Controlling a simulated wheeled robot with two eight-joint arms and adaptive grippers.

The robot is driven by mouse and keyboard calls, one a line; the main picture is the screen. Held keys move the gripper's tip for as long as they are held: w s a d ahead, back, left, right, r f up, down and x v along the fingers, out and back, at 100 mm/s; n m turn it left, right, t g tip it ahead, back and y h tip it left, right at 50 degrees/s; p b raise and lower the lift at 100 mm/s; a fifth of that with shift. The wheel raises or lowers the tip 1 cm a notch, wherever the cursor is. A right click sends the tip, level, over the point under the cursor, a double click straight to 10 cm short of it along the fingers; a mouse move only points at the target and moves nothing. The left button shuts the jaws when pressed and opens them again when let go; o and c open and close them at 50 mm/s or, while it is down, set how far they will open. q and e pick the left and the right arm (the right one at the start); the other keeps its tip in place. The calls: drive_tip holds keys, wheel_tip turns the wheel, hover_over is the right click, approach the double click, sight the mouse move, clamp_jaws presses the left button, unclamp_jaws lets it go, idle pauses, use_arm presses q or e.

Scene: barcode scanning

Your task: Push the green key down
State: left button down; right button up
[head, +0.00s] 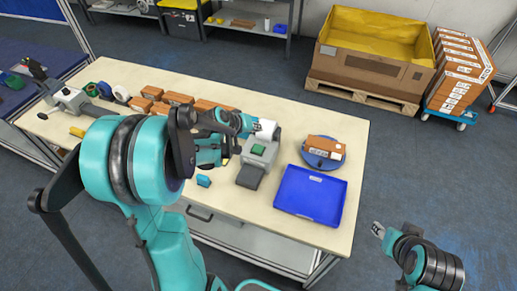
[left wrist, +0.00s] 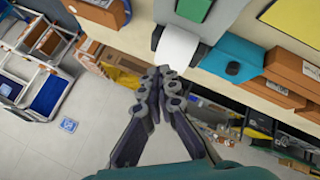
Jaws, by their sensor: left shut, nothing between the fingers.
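The green key (head: 258,149) is on top of a grey device (head: 249,176) on the table. A white paper roll (head: 265,130) sits at the device's back and shows large in the left wrist view (left wrist: 177,48). My left gripper (head: 230,148) is just left of the device, apart from the key in the head view. In the left wrist view its fingers (left wrist: 156,78) are together and empty, close to the roll.
A blue tray (head: 310,216) and a round blue stand (head: 337,161) with an orange box (head: 325,144) are to the right. Several brown boxes (head: 178,98) lie behind my left arm.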

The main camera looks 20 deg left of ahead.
use_arm(q)
drive_tip(key=b, duration=0.6)
approach(260, 146)
drive_tip(key=x, duration=0.3)
drive_tip(key=r+x, duration=0.1)
drive_tip(key=x, duration=0.1)
drive_tip(key=shift+w+d+f, duration=0.2)
drive_tip(key=shift+w+f, duration=0.05)
drive_tip(key=shift+w, duration=0.35)
drive_tip(key=shift+f+b, duration=0.4)
drive_tip(key=shift+b, duration=0.2)
drive_tip(key=shift+f+b, duration=0.65)
idle(0.5)
drive_tip(key=shift+r, duration=0.2)
drive_tip(key=shift+r+p, duration=0.85)
drive_tip(key=shift+r, duration=0.05)
drive_tip(key=shift+r, duration=0.1)
